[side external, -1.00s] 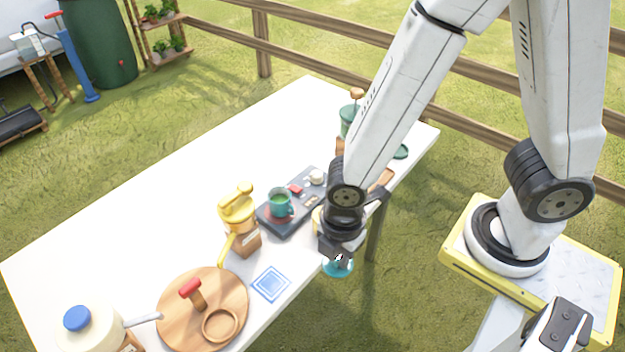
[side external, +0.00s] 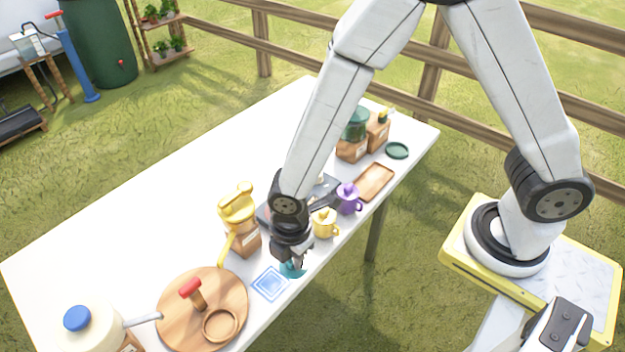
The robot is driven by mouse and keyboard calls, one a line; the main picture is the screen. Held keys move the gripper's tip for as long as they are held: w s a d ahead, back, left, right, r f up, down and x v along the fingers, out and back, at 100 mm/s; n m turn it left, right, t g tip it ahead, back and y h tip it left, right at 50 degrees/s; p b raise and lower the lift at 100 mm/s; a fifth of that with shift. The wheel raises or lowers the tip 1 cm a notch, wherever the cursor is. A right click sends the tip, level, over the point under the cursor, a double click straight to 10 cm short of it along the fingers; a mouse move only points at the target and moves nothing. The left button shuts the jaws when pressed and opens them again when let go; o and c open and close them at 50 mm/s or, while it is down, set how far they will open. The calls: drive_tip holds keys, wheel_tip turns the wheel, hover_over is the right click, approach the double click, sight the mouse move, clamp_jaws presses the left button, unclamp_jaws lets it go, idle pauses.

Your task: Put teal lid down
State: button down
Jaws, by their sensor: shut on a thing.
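My gripper (side external: 292,259) is shut on the teal lid (side external: 293,270). The lid is just below the fingers, over the front part of the white table, at the right edge of the blue-and-white square mat (side external: 270,284). I cannot tell whether the lid touches the table. The teal cup seen earlier is hidden behind my arm.
A yellow cup (side external: 324,223) and a purple cup (side external: 349,198) stand to the right, near a wooden tray (side external: 374,183). A yellow-topped grinder (side external: 240,218) stands left of my gripper. A round wooden board (side external: 175,310) lies front left. The white table (side external: 150,195) is clear behind.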

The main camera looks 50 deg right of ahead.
hover_over(271, 284)
drive_tip(key=shift+s+d+f, duration=0.1)
drive_tip(key=shift+s+f, duration=0.05)
drive_tip(key=shift+f, duration=1.25)
drive_tip(key=shift+s+d+f, duration=0.1)
drive_tip(key=shift+f, duration=1.3)
drive_tip(key=shift+w+a+f, duration=0.1)
drive_tip(key=shift+w+f, duration=0.1)
drive_tip(key=shift+f, duration=1.65)
drive_tip(key=shift+f, duration=0.1)
drive_tip(key=c, duration=0.6)
unclamp_jaws()
drive_tip(key=shift+r, duration=6.15)
